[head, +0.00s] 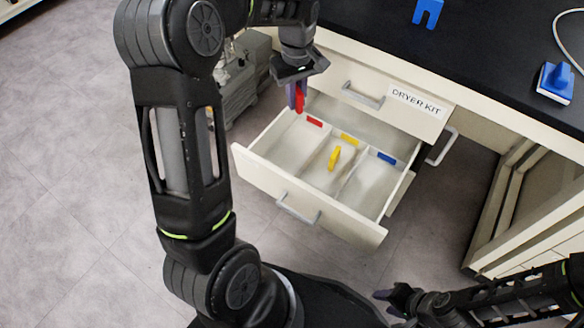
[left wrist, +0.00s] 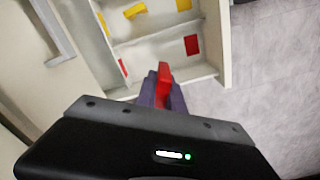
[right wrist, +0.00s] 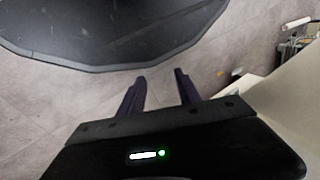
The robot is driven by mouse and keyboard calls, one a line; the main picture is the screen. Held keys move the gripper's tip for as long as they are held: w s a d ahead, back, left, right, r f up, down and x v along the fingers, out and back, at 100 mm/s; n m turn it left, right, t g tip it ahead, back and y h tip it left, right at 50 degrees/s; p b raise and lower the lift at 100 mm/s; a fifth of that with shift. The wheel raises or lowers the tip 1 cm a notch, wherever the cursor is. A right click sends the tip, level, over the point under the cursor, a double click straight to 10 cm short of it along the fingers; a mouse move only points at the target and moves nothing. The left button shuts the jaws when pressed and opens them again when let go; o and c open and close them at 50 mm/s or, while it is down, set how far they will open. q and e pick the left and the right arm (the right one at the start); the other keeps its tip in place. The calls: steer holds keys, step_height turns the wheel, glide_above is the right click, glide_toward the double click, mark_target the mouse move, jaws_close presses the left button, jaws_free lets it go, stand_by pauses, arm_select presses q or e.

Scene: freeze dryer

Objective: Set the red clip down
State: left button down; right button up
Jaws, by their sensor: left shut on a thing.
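My left gripper (head: 298,92) is shut on the red clip (head: 299,101), holding it upright near the left compartment of the open drawer (head: 262,172). In the left wrist view the red clip (left wrist: 164,84) sticks out between the fingers, over the drawer's edge. The drawer has three compartments, with a red label (head: 314,121), a yellow label (head: 349,139) and a blue label (head: 387,158) at the back. A yellow clip (head: 334,157) is in the middle compartment; the left and right compartments look empty. My right gripper (right wrist: 160,88) is open and empty, away from the drawer.
A closed drawer marked DRYER KIT (head: 415,102) is above the open one. The black countertop (head: 480,45) bears a blue forked piece (head: 428,12) and a blue-and-white block (head: 555,82). A grey machine (head: 240,85) stands left of the drawers. The floor in front is clear.

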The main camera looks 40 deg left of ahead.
arm_select(q)
step_height(320, 180, down, 3)
steer(key=n, duration=0.5)
steer(key=n+b, duration=0.1)
steer(key=b, duration=0.4)
glide_above(293, 153)
step_height(293, 153, down, 6)
steer(key=shift+f, duration=0.25)
arm_select(e)
step_height(293, 153, down, 6)
steer(key=w+d, duration=0.1)
steer(key=shift+w+d, duration=0.15)
steer(key=shift+w, duration=0.05)
steer(key=shift+f, duration=0.1)
arm_select(q)
steer(key=shift+f+b, duration=0.8)
steer(key=shift+f, duration=1.7)
arm_select(e)
steer(key=shift+w+d+f+t, duration=0.15)
steer(key=shift+f+t, duration=0.15)
steer(key=shift+f, duration=0.6)
arm_select(q)
steer(key=shift+f+b, duration=0.95)
steer(key=shift+f, duration=1.55)
arm_select(e)
steer(key=shift+w+f, duration=0.2)
steer(key=shift+f, duration=0.8)
